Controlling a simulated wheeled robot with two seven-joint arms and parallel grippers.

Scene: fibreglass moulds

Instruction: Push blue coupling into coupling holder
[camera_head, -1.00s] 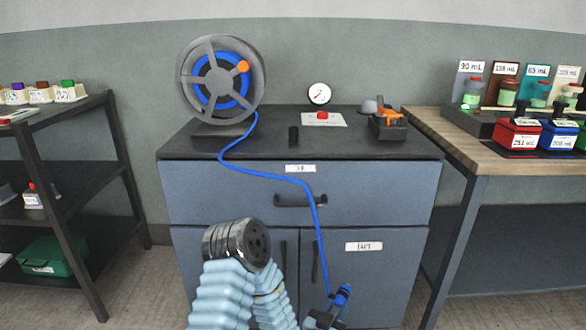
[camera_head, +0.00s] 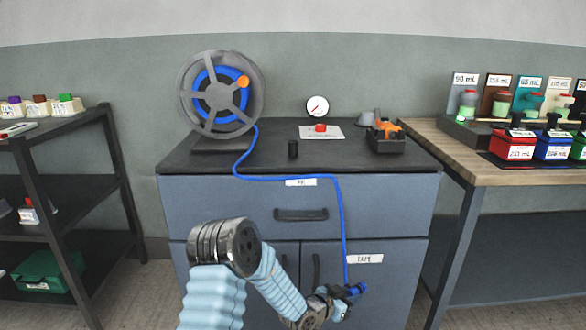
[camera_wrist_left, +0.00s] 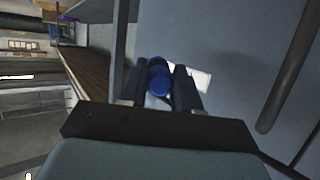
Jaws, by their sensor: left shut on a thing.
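The blue coupling (camera_head: 357,288) is at the end of the blue hose (camera_head: 342,225), in front of the cabinet's lower doors. My left gripper (camera_head: 344,294) is shut on it. In the left wrist view the coupling (camera_wrist_left: 159,78) sits between the two dark fingers. I cannot tell for sure which is the coupling holder. My right gripper is not in view.
The hose runs from a grey reel (camera_head: 221,94) across the black cabinet top (camera_head: 260,160) and over its front edge. A plate with a red button (camera_head: 320,130) and a gauge (camera_head: 317,106) are at the back. A wooden table (camera_head: 440,150) stands right, a dark shelf (camera_head: 70,131) left.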

